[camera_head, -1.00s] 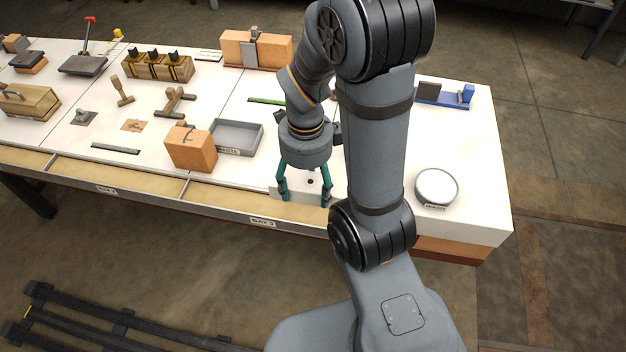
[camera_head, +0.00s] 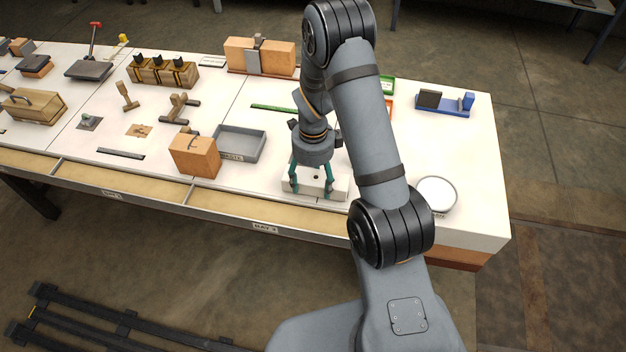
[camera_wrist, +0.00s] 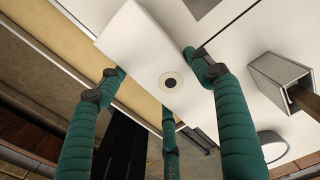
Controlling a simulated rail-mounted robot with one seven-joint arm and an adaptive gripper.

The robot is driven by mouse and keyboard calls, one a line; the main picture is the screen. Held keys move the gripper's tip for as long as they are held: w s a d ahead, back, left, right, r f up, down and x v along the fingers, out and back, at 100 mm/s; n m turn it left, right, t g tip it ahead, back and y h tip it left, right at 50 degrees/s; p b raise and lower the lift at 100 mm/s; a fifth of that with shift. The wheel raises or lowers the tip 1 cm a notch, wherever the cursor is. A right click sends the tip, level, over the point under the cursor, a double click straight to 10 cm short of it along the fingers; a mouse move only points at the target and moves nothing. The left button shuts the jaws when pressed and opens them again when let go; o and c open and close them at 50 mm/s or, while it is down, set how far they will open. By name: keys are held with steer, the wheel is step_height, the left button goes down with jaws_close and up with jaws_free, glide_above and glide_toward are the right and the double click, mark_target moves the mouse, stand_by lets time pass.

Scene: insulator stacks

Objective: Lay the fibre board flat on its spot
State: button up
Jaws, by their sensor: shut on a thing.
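A white board with a dark-centred round hole, which I take to be the fibre board (camera_head: 340,187), is between the teal fingers of my gripper (camera_head: 312,188). My gripper is shut on it near the front edge of the table. In the wrist view the fibre board (camera_wrist: 138,45) spans between the fingers of my gripper (camera_wrist: 158,80), with the ringed hole facing the camera. It looks about level in the head view. I cannot tell whether its underside touches the table. No marked spot for it can be made out; the board and my arm cover part of the tabletop.
A grey tray (camera_head: 262,150) and an orange block (camera_head: 195,157) stand left of my gripper. A green strip (camera_head: 270,107) lies behind. The table's front edge (camera_head: 225,210) is close.

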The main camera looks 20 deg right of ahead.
mark_target(313, 181)
steer(key=shift+f, duration=0.15)
steer(key=shift+f, duration=0.2)
steer(key=o, duration=1.3)
steer(key=shift+c, duration=0.2)
steer(key=shift+r, duration=0.1)
steer(key=shift+r, duration=0.2)
step_height(313, 181, up, 12)
steer(key=shift+f, duration=0.1)
